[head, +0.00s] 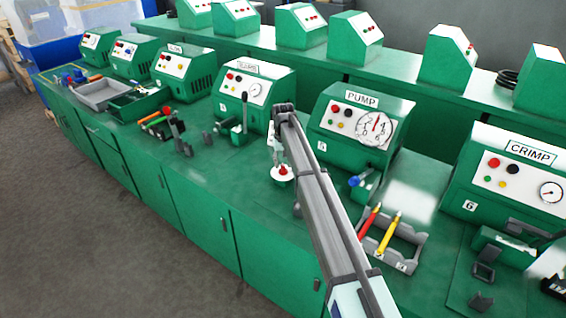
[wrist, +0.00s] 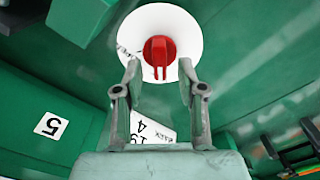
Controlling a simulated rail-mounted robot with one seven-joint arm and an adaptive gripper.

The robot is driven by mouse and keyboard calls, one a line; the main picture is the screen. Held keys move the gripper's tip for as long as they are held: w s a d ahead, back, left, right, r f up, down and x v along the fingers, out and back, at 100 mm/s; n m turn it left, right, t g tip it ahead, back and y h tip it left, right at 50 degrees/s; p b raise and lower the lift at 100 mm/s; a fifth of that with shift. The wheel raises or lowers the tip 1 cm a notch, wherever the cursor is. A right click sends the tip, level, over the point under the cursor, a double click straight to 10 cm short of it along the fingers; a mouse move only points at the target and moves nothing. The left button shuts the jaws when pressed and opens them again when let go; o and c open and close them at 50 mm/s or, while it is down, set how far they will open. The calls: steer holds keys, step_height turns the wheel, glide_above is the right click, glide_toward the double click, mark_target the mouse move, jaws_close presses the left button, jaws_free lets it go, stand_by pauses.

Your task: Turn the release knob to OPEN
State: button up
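A red knob (wrist: 160,52) sits on a round white disc (wrist: 188,25) in the wrist view. The knob has a raised bar pointing toward the bottom of the picture. Small dark lettering shows at the disc's left edge but is too small to read. In the head view the knob (head: 283,170) is small, below the end of my arm. My gripper (wrist: 160,67) is open, with one finger on each side of the knob's lower part and a gap on both sides. My gripper (head: 279,156) points down over the disc in the head view. Whether the fingertips reach knob height is unclear.
The PUMP box (head: 360,115) with its gauge stands right of my arm. A grey rack (head: 395,245) holds a red and a yellow tool. A box with an upright black lever (head: 244,112) stands to the left. A white label (wrist: 53,126) reads 5.

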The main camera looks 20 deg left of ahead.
steer(key=shift+f, duration=0.55)
jaws_close()
steer(key=shift+m, duration=0.3)
steer(key=m+b, duration=0.1)
steer(key=m, duration=0.2)
steer(key=shift+d+m, duration=0.1)
steer(key=shift+m, duration=0.2)
steer(key=m+b, duration=0.1)
steer(key=m, duration=0.3)
steer(key=shift+d+m, duration=0.1)
steer(key=shift+m, duration=0.2)
steer(key=m+b, duration=0.1)
steer(key=m, duration=0.3)
steer(key=shift+d, duration=0.15)
steer(key=shift+s+m+b, duration=0.1)
steer(key=shift+m+b, duration=0.25)
steer(key=shift+m, duration=2.15)
steer(key=shift+d, duration=0.1)
